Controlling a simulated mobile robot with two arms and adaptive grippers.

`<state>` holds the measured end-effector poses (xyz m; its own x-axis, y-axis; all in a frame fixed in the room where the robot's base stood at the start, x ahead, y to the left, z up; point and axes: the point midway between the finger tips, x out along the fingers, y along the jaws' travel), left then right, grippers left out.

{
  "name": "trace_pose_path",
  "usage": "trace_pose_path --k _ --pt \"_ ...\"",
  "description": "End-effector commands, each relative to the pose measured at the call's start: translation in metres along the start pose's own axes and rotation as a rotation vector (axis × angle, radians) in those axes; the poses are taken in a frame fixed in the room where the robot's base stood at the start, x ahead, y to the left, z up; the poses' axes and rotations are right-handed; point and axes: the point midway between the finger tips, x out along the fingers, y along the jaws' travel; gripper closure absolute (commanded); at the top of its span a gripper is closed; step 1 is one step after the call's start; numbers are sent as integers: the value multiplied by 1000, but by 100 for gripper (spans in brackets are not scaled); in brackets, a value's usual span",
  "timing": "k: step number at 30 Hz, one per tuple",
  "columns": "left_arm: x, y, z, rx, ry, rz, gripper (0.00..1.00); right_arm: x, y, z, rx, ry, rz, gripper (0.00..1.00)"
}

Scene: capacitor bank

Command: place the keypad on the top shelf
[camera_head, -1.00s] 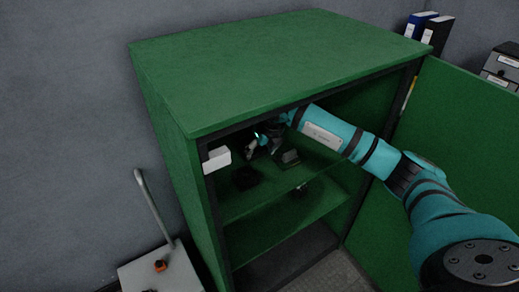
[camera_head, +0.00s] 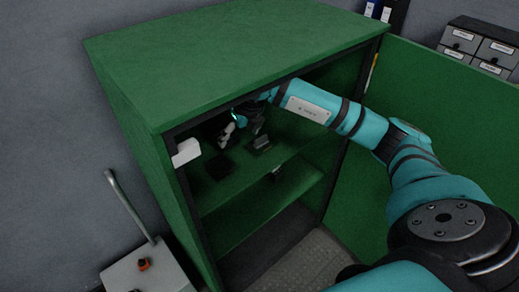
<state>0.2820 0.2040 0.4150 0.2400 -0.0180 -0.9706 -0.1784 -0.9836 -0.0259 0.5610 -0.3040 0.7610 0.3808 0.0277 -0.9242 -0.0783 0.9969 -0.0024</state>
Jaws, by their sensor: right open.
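A small dark block with a lighter grey top, which looks like the keypad (camera_head: 261,144), sits on the upper shelf (camera_head: 240,178) inside the green cabinet. My right arm reaches in from the right under the cabinet's top. My right gripper (camera_head: 227,134) is open inside the cabinet, to the left of and slightly above the block, apart from it in the picture. Shadow partly hides its fingers. My left gripper is out of view.
A flat dark patch or thing (camera_head: 220,167) lies on the shelf at the left. The cabinet door (camera_head: 440,130) stands open at the right. A white box (camera_head: 186,152) is on the left front post. A lower shelf (camera_head: 265,205) looks mostly empty. A grey box with a lever (camera_head: 150,270) stands at the left.

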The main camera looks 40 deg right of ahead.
Motion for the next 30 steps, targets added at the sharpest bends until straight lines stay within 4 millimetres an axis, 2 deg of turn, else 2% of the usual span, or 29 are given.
trace_pose_path --k 1,6,12,18,30 --pt "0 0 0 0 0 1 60 -3 -2 -13 -1 1 -4 19" --pt "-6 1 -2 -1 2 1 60 -18 -1 -49 -2 1 -4 19" --pt "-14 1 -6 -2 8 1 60 -31 -1 -79 1 0 -2 19" --pt "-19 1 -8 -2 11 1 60 -36 0 -90 1 -1 0 19" --pt "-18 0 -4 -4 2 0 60 -36 1 -90 1 -1 5 19"
